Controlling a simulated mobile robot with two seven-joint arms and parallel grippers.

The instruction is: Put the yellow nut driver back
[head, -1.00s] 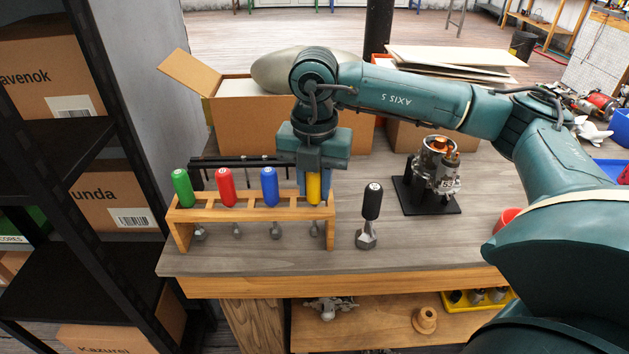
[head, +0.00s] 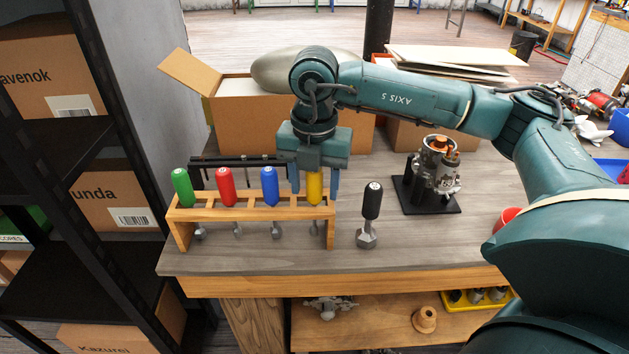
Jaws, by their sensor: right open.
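The yellow nut driver (head: 315,188) stands upright in the right-hand slot of the wooden rack (head: 250,212), its shank hanging below the top board. My right gripper (head: 314,187) is over it, pointing down. Its fingers are spread to the left and right of the yellow handle, open. The top of the handle is partly hidden under the gripper body. The green (head: 183,188), red (head: 225,187) and blue (head: 270,187) drivers stand in the same rack to the left. My left gripper is not in view.
A black-handled driver (head: 371,208) stands on the bench right of the rack. Further right is an alternator part on a black stand (head: 432,203). Cardboard boxes (head: 240,110) stand behind, and a dark shelf (head: 65,132) is at the left.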

